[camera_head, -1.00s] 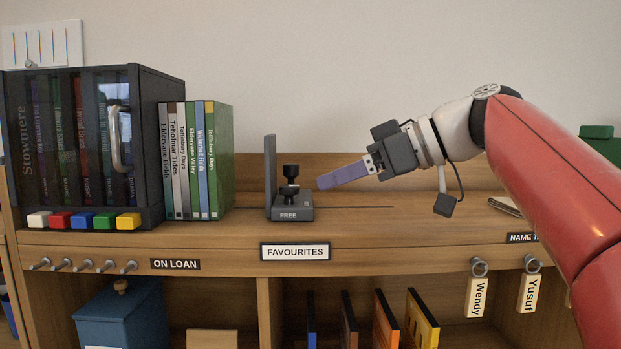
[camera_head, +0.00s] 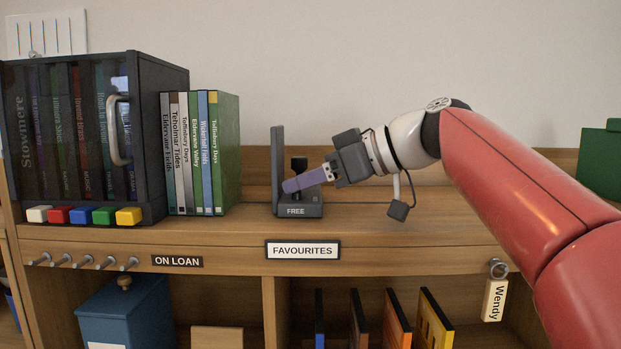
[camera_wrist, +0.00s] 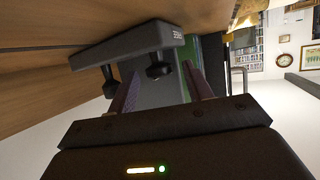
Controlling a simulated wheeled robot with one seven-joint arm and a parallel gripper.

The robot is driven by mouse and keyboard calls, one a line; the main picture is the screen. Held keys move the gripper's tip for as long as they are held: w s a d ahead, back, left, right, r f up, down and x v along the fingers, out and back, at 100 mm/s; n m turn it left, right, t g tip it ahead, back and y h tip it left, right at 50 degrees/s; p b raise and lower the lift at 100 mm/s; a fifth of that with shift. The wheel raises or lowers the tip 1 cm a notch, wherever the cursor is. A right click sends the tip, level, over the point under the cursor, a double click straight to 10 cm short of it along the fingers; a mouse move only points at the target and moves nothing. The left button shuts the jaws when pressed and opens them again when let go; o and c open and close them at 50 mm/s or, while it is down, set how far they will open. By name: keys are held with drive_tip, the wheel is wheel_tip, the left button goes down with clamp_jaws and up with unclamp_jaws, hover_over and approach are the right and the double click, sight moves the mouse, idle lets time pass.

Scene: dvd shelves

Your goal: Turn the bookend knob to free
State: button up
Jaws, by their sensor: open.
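The grey bookend stands on the shelf top, with an upright plate (camera_head: 277,165) and a low base (camera_head: 300,211) marked FREE. One black knob (camera_head: 299,163) shows above my fingers; the front of the base top is hidden behind them. My gripper (camera_head: 287,186) is open and reaches over the base from the right. In the wrist view, the bookend base (camera_wrist: 125,46) shows with two black knobs. The knob nearer the FREE label (camera_wrist: 159,71) appears between my open fingers (camera_wrist: 160,78); the other knob (camera_wrist: 109,82) is outside them. I cannot tell whether the fingers touch a knob.
A row of DVD cases (camera_head: 225,150) stands left of the bookend, beside a dark glass-fronted cabinet (camera_head: 165,130) with coloured buttons. A FAVOURITES label (camera_head: 302,250) is on the shelf edge. The shelf top right of the bookend (camera_head: 440,215) is clear.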

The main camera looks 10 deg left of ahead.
drive_tip(key=c, duration=0.9)
drive_tip(key=shift+s+a+m+t+h+b, duration=0.1)
drive_tip(key=shift+s+m+t+h+b, duration=0.1)
drive_tip(key=shift+m+t+b, duration=0.4)
drive_tip(key=shift+s+m+t+h+b, duration=0.2)
drive_tip(key=shift+m+t+b, duration=0.25)
drive_tip(key=shift+m+t, duration=0.2)
drive_tip(key=shift+s+a+m+t+h, duration=0.1)
drive_tip(key=shift+m+t+h, duration=0.35)
drive_tip(key=shift+m+t, duration=0.45)
drive_tip(key=shift+s+a+m+t+h, duration=0.1)
drive_tip(key=shift+m+t+h, duration=0.35)
drive_tip(key=shift+m+t, duration=0.4)
